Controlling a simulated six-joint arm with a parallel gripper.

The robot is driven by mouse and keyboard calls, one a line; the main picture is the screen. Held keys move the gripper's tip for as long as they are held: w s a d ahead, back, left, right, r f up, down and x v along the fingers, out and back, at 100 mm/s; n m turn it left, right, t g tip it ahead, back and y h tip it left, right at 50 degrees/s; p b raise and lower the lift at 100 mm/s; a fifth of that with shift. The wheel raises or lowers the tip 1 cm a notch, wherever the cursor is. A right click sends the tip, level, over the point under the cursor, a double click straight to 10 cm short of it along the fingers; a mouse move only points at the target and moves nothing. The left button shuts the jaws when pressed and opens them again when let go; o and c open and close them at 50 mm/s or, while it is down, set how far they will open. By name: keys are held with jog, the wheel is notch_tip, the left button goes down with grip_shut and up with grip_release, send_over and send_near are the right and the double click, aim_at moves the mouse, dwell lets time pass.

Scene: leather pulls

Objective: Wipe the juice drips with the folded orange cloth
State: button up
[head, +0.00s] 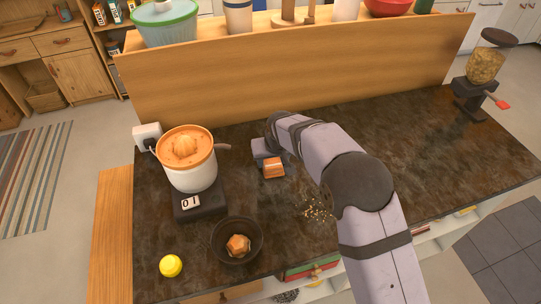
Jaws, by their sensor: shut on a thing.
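My gripper (268,158) is shut on the folded orange cloth (274,171), low at the dark stone counter (300,245), to the right of the juicer. Whether the cloth touches the counter is hard to tell. The juicer (190,172) has a white body, an orange top with a cone and a spout pointing right toward my gripper. No juice drips can be made out; my gripper and arm hide part of the counter.
The juicer stands on a black base (198,205) marked 01. A dark bowl (226,256) holding a brown lump and a yellow round thing (171,266) are in front. Crumbs (318,209) lie near my arm. A wooden panel (290,70) bounds the back; a grinder (483,85) stands far right.

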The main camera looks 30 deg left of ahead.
aim_at(276, 173)
jog(key=s+d+b, duration=0.2)
jog(key=s+d, duration=0.2)
jog(key=shift+s+d+f, duration=0.1)
jog(key=shift+s+d, duration=0.15)
jog(key=shift+s, duration=0.05)
jog(key=shift+w+a+p, duration=0.45)
jog(key=shift+w+a, duration=0.1)
jog(key=shift+w+a+p, duration=1)
jog(key=shift+w+a, duration=1.15)
jog(key=shift+w, duration=0.05)
jog(key=shift+w+a+r, duration=0.2)
jog(key=shift+r+p, duration=2.45)
jog(key=shift+r, duration=1.55)
